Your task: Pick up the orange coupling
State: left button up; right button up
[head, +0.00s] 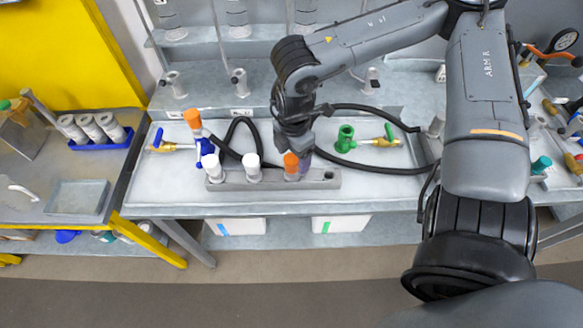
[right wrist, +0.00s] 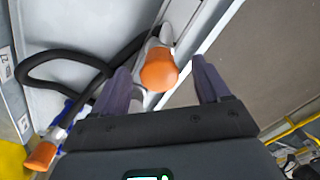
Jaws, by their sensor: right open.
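The orange coupling (head: 291,163) stands upright in a grey rack (head: 272,183) on the bench, its orange top partly covered by my gripper in the head view. My right gripper (head: 297,153) points down at it. In the right wrist view, the orange top of the coupling (right wrist: 158,72) lies between the two open fingers of the right gripper (right wrist: 160,64), with a gap on both sides. My left gripper is out of view.
Two white-topped pieces (head: 252,165) stand in the rack left of the coupling; the rack's right end has an empty hole. A black hose (head: 370,167) loops behind on the bench. A green valve fitting (head: 345,138) stands to the right. The bench's front edge runs just before the rack.

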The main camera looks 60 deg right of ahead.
jog(key=shift+f, duration=0.6)
jog(key=shift+w+f+b, duration=0.1)
jog(key=shift+f+b, duration=0.45)
jog(key=shift+f, duration=1.5)
jog(key=c, duration=1.3)
jog(key=shift+c, duration=0.2)
jog(key=shift+r, duration=0.2)
